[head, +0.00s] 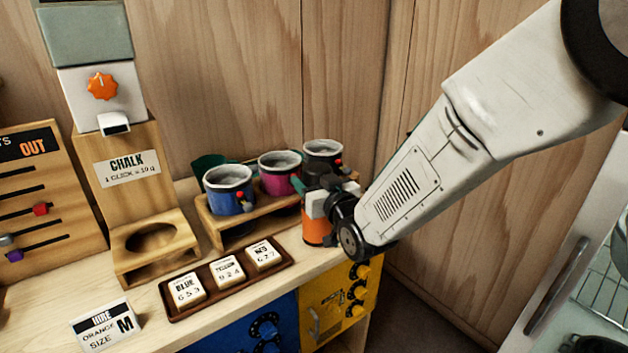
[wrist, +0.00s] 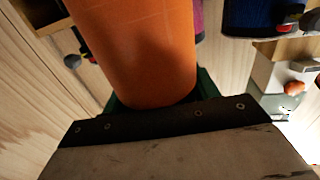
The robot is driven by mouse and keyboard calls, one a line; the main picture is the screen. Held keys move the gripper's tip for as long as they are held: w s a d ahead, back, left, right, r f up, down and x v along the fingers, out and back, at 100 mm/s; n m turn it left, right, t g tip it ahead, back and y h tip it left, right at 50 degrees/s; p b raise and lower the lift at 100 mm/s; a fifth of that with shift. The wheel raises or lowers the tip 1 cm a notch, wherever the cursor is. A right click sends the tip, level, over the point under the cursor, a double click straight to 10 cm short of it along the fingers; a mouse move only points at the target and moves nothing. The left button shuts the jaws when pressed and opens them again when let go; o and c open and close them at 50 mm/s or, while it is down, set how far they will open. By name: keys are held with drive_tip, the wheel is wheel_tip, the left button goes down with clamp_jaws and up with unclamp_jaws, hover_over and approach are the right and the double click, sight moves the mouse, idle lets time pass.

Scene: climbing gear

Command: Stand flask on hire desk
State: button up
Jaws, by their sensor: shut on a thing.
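The flask is an orange cylinder (head: 317,229) near the right end of the wooden hire desk (head: 240,297). It stands upright in the head view, at or just above the desktop; I cannot tell whether its base touches. My gripper (head: 322,200) is shut on its upper part, and the wrist and fingers hide its top. In the wrist view the orange flask (wrist: 135,45) fills the middle, held between green finger pads.
Blue (head: 229,190), magenta (head: 279,172) and dark (head: 322,156) chalk pots sit in a wooden rack (head: 236,232) close behind the flask. A tray of label blocks (head: 172,312) lies left. A chalk dispenser (head: 128,168) stands further left. Blue (head: 262,325) and yellow (head: 325,298) lockers are below the desk.

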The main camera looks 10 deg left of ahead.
drive_tip(key=o, duration=1.6)
drive_tip(key=shift+f, duration=0.1)
drive_tip(key=shift+r, duration=0.2)
drive_tip(key=v, duration=1.2)
